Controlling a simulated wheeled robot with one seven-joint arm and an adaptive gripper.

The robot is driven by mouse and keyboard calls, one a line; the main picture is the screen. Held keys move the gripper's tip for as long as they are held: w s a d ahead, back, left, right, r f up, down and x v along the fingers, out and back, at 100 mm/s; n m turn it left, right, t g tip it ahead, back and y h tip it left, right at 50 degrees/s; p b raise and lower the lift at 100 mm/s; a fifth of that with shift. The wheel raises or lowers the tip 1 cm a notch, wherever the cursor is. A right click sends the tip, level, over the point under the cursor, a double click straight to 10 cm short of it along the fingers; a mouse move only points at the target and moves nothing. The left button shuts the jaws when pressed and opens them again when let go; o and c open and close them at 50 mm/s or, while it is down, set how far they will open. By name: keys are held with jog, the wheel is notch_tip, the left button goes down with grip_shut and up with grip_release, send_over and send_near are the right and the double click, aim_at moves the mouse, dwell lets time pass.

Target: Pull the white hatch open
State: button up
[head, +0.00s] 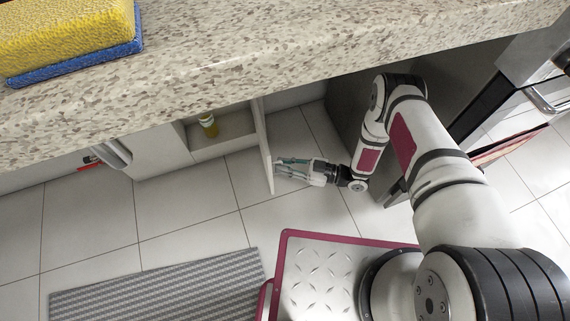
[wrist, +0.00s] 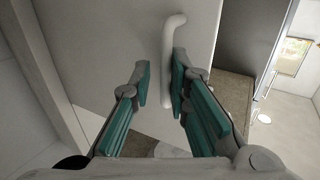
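The white hatch (head: 263,145) stands swung out from the cabinet under the counter, seen nearly edge-on in the head view. In the wrist view, its white panel (wrist: 100,45) fills the upper left and middle. Its white curved handle (wrist: 172,50) runs down the panel. My gripper (head: 281,168) is beside the hatch, on its right in the head view. In the wrist view, my gripper (wrist: 161,80) has its green-padded fingers apart. The lower handle lies between the fingertips, close to the right one; whether they touch is unclear.
A speckled counter (head: 270,55) overhangs the cabinet and carries a yellow and blue sponge (head: 65,40). A yellow bottle (head: 208,125) stands on the cabinet's shelf (head: 232,127). A grey mat (head: 165,290) lies on the tiled floor. A steel appliance with a bar handle (head: 545,100) is at the right.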

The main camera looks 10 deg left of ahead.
jog(key=shift+r, duration=0.15)
notch_tip(320, 180, up, 10)
dwell(0.4)
dwell(0.5)
